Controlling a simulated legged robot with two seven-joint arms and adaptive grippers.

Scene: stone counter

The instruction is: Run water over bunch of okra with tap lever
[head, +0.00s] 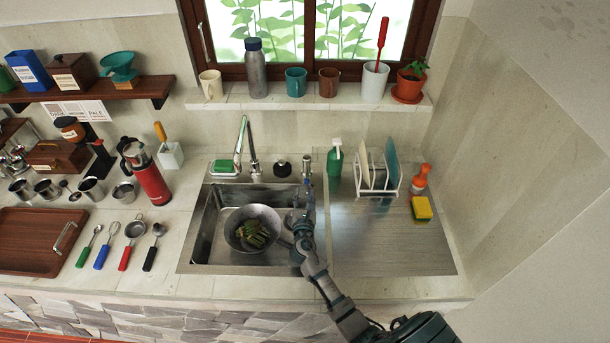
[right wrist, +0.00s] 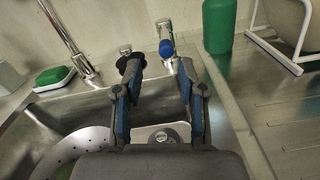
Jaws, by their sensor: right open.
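A bunch of okra (head: 255,236) lies in a metal colander (head: 236,217) in the left part of the sink. The colander's perforated wall (right wrist: 84,149) also shows in the right wrist view. My right gripper (head: 307,190) is over the sink's right side. In the right wrist view its fingers (right wrist: 160,72) are open and empty, with the blue end just beyond and between the tips. My left gripper is not in view.
The curved tap spout (head: 241,140) rises behind the colander, beside a green sponge dish (head: 224,167). Right of the lever stand a green bottle (head: 334,163) and a dish rack (head: 377,188). The steel drainboard's front (head: 390,245) is clear.

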